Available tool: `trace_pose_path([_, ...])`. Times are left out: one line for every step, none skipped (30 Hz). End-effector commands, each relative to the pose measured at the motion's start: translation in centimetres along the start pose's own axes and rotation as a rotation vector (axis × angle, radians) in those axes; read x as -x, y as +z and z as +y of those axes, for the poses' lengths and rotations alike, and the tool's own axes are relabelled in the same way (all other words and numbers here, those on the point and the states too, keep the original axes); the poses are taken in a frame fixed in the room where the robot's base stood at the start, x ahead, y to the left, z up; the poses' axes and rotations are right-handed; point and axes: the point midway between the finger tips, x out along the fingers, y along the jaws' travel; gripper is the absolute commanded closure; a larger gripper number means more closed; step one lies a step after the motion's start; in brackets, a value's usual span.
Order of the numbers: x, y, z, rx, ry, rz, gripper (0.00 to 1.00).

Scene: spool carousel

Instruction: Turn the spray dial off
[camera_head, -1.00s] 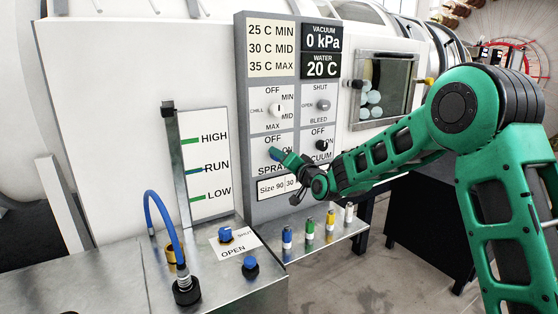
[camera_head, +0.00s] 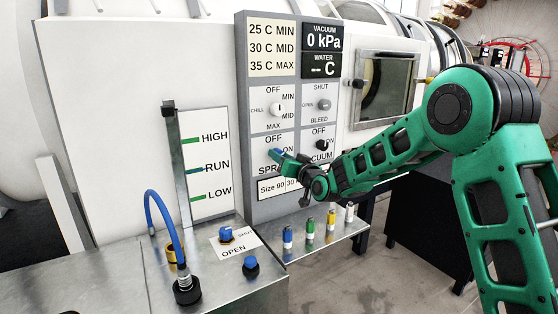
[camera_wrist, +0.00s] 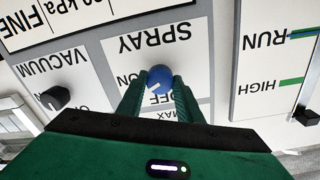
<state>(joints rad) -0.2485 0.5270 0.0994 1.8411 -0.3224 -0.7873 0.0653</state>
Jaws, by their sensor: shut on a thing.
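The spray dial is a round blue knob (camera_wrist: 160,76) on the grey control panel (camera_head: 243,100), below the SPRAY label in the upside-down wrist view. A white mark on the knob points roughly toward OFF; its exact angle is hard to tell. My gripper (camera_wrist: 159,84) has its green fingers on both sides of the knob and is shut on it. In the head view my gripper (camera_head: 283,157) reaches the panel from the right and hides most of the dial and part of its labels.
The black vacuum knob (camera_wrist: 56,97) is beside the spray dial. The chill knob (camera_head: 278,109) and bleed knob (camera_head: 323,104) are above. The water display (camera_head: 322,66) reads "-- C". The window (camera_head: 385,88) looks empty. Several coloured spools (camera_head: 309,229) stand on the shelf below.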

Motion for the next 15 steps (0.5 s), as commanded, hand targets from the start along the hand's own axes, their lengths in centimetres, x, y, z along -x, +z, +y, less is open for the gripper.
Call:
trace_pose_path([0.09, 0.25, 0.14, 0.042, 0.002, -0.003, 0.9])
trace_pose_path([0.09, 0.27, 0.12, 0.071, 0.001, -0.003, 0.9])
trace_pose_path([0.09, 0.28, 0.11, 0.109, -0.001, -0.002, 0.9])
trace_pose_path([0.09, 0.29, 0.1, 0.137, -0.002, -0.001, 0.9])
trace_pose_path([0.09, 0.3, 0.1, 0.166, -0.002, -0.001, 0.9])
trace_pose_path([0.09, 0.31, 0.1, 0.204, -0.004, 0.0, 0.9])
trace_pose_path([0.09, 0.32, 0.09, 0.232, -0.005, 0.001, 0.9])
trace_pose_path([0.09, 0.33, 0.09, 0.26, -0.006, 0.001, 0.9])
trace_pose_path([0.09, 0.35, 0.08, 0.298, -0.007, 0.002, 0.9])
trace_pose_path([0.09, 0.35, 0.09, 0.327, -0.007, 0.003, 0.9])
trace_pose_path([0.1, 0.36, 0.1, 0.355, -0.008, 0.004, 0.9])
trace_pose_path([0.1, 0.36, 0.13, 0.394, -0.009, 0.004, 0.9])
trace_pose_path([0.1, 0.37, 0.12, 0.422, -0.01, 0.005, 0.9])
trace_pose_path([0.1, 0.39, 0.1, 0.45, -0.011, 0.006, 0.9])
trace_pose_path([0.09, 0.41, 0.04, 0.488, -0.013, 0.007, 0.9])
